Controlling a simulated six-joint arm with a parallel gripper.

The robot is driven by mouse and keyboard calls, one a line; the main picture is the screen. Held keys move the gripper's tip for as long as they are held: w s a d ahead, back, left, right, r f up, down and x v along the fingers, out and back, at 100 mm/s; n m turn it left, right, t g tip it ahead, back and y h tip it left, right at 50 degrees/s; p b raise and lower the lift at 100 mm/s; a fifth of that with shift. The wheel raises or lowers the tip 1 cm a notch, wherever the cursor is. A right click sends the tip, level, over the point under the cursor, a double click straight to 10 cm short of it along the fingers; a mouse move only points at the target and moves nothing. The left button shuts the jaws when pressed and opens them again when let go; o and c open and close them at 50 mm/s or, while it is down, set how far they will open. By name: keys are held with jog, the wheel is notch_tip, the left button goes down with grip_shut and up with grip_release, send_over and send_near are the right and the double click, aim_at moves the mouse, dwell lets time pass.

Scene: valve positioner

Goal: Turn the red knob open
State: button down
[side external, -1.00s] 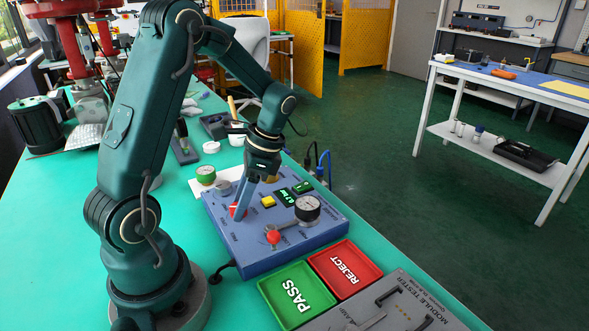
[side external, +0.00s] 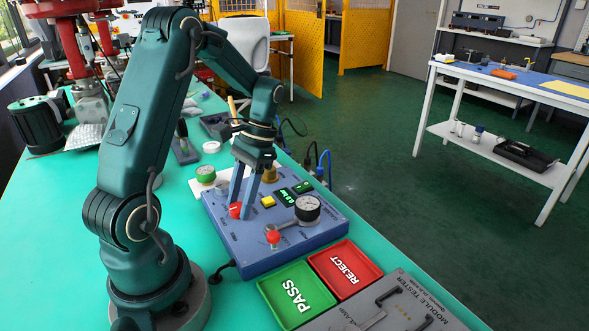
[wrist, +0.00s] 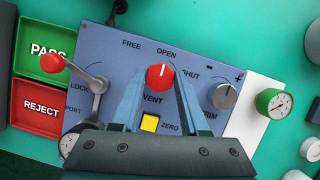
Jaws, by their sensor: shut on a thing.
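The red knob (side external: 235,210) stands on the blue panel (side external: 292,249) in the side view. In the wrist view, the red knob (wrist: 159,77) sits below the OPEN label, with FREE to the left and SHUT to the right. Its white pointer mark points up toward OPEN. My gripper (side external: 240,207) reaches down to the knob and is shut on it. In the wrist view, one finger of my gripper (wrist: 159,84) lies on each side of the knob. The fingers hide part of the panel and its printing.
A lever with a red ball (side external: 273,237) and a round gauge (side external: 307,208) stand beside the knob. A yellow button (wrist: 149,123) is close below it. A grey knob (wrist: 226,96) is at the right. PASS (side external: 296,317) and REJECT (side external: 374,273) trays sit in front.

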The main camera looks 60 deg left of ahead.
dwell(0.3)
jog(key=shift+c, duration=2.1)
grip_release()
jog(key=shift+v, duration=2.6)
